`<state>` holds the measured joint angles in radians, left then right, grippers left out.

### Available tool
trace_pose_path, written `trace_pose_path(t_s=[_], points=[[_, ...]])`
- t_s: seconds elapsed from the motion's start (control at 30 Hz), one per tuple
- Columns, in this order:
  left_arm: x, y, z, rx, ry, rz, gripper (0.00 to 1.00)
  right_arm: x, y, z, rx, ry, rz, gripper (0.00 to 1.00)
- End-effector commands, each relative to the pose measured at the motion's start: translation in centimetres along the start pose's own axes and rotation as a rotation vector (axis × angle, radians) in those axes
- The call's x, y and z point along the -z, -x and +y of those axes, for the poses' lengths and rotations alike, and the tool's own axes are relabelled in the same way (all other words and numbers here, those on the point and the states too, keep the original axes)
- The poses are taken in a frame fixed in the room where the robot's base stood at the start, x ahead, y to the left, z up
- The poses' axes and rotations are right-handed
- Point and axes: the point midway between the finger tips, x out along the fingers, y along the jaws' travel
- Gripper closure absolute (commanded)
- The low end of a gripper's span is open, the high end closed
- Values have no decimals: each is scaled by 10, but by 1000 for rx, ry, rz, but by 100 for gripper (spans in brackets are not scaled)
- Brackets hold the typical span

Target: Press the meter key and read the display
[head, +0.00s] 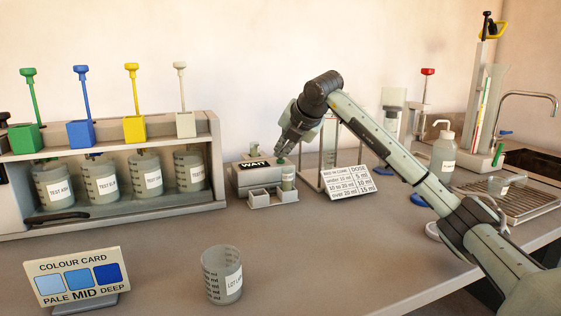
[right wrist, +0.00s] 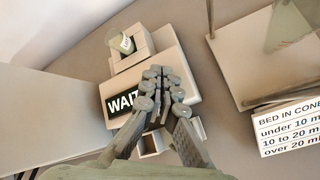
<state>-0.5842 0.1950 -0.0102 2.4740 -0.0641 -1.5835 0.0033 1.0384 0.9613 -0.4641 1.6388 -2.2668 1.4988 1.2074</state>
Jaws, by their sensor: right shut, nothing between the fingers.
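The meter (head: 252,184) is a grey box on the bench with a black display (head: 254,164) that reads WAIT. The display also shows in the right wrist view (right wrist: 121,102), partly covered by a finger. My right gripper (head: 281,154) is shut and empty, pointing down at the right part of the meter's top. A bit of green, likely the key (head: 281,161), shows just under its fingertips. In the right wrist view the shut fingertips (right wrist: 160,75) hide the key. I cannot tell whether they touch or press it. My left gripper is not in view.
A dose card (head: 348,182) and a clear-sided stand are to the right. A beaker (head: 222,275) and colour card (head: 78,278) stand in front. A rack of jars (head: 215,160) is left.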

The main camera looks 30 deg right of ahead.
Motion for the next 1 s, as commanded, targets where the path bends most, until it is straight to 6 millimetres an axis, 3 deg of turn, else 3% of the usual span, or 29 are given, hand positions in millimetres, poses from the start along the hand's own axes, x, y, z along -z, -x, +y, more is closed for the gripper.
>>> trace_pose_path(t_s=[0.57, 1.0], points=[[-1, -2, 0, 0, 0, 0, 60, 2, -3, -2, 1, 0, 1, 100], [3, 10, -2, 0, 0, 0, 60, -6, 8, 6, 0, 0, 1, 100]])
